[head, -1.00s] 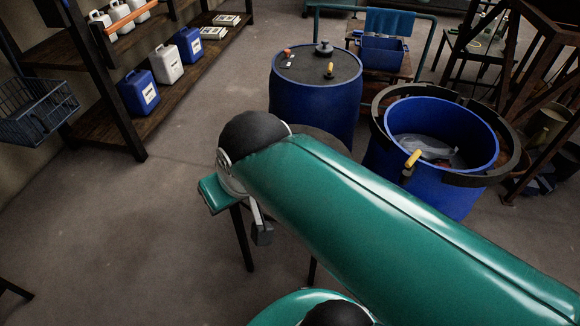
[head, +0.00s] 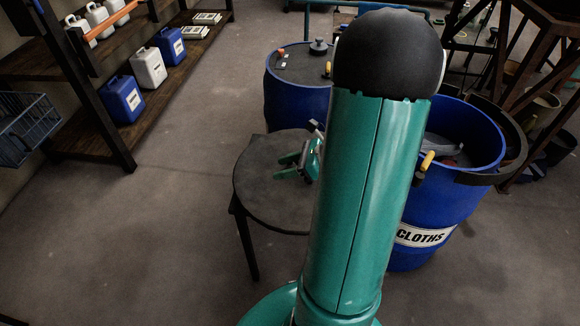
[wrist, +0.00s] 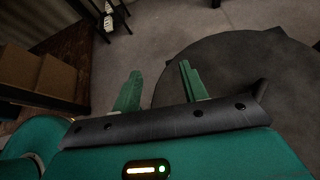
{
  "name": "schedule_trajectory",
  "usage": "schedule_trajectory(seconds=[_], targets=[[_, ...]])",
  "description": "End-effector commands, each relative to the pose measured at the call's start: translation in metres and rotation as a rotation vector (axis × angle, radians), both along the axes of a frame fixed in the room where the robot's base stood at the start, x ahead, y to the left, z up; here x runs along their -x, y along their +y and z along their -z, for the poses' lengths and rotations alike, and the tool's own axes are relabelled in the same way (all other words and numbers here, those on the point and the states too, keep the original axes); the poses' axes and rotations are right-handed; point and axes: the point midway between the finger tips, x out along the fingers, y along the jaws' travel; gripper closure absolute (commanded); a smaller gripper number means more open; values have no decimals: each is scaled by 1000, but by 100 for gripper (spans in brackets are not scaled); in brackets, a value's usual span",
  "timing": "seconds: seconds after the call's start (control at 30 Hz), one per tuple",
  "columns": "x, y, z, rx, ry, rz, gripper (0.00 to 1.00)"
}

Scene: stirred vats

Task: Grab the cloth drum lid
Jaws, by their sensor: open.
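The blue drum labelled CLOTHS (head: 440,225) stands open at the right of the head view, partly behind my arm, with pale cloth-like material inside. A dark grey round disc (head: 262,195) lies level on thin dark legs left of it. I cannot tell whether this disc is a loose lid or a stool top. It fills the right of the wrist view (wrist: 240,75). My gripper (head: 279,167) is open and empty, over or close above the disc, its green fingers pointing left. In the wrist view its fingers (wrist: 160,70) are apart near the disc's edge; contact is unclear.
A second blue drum (head: 290,105) with a closed dark top and small items stands behind the disc. A dark curved collar (head: 510,130) surrounds part of the cloths drum. Shelves with jugs (head: 125,98) line the left. The floor (head: 180,220) between is clear.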

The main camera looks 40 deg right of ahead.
Motion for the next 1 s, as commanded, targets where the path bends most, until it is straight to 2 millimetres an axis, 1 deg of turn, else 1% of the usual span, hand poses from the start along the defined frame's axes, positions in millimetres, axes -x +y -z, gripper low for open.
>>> schedule_trajectory(seconds=[0.03, 0.07, 0.1, 0.2, 0.3, 0.4, 0.47, 0.57, 0.83, 0.9, 1.0], targets=[[10, -27, 18, -92, 16, 130, 57], [14, -41, 26, -143, 19, 201, 57], [22, -59, 37, -208, 23, 294, 57], [42, -100, 63, -350, 21, 499, 57], [60, -128, 82, -452, 13, 647, 57], [71, -143, 94, -508, 5, 729, 57], [72, -147, 97, -522, 3, 750, 57], [62, -146, 102, -528, 2, 756, 57], [10, -139, 118, -526, 3, 751, 57], [0, -138, 121, -525, 3, 752, 57], [-8, -137, 124, -524, 2, 753, 57]])
